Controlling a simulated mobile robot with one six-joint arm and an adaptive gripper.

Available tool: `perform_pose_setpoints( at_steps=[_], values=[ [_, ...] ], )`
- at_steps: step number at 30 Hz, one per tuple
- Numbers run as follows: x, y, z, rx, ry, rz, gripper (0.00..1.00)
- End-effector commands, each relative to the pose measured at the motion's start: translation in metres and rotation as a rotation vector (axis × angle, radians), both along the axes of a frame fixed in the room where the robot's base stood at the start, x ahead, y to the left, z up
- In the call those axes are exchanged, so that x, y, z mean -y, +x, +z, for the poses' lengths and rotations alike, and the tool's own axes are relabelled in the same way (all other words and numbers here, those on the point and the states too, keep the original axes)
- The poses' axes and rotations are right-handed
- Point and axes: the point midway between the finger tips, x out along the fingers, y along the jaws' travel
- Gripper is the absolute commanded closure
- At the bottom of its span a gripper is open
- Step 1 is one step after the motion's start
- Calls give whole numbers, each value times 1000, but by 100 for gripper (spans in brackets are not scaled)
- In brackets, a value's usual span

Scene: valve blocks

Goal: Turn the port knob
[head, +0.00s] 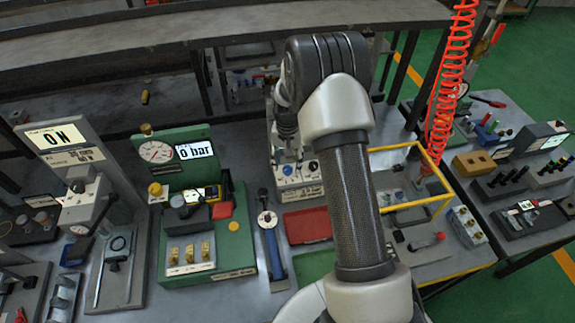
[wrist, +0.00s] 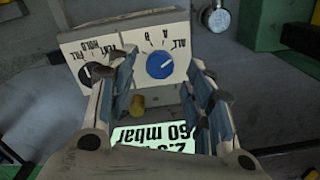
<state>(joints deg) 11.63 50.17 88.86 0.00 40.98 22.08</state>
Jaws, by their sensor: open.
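The blue port knob (wrist: 160,65) sits on a white panel marked A, B and ALL in the wrist view. Its pointer direction is not clear. My gripper (wrist: 163,72) is open, with one finger to each side of the blue knob in the picture; I see no contact. The knob also shows small in the head view (head: 287,169), on a white block (head: 299,192) below my gripper (head: 287,150). A black knob (wrist: 97,71) marked FILL, HOLD and VENT is on the adjoining panel, partly behind the left finger.
A brass knob (wrist: 137,105) and a lit mbar display (wrist: 155,138) lie between the fingers' bases in the picture. A green gauge station (head: 225,262) stands left of the block. A yellow frame (head: 437,163) and a red tray (head: 307,225) are close by.

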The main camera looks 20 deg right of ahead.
Motion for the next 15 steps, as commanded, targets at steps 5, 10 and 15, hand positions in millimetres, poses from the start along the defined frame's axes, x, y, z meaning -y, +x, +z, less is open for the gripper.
perform_pose_setpoints(
  at_steps=[5,10,15],
  values=[
    [0,1,41,5,-1,0,52],
    [0,1,74,4,-1,0,52],
    [0,0,94,1,-1,0,52]
  ],
)
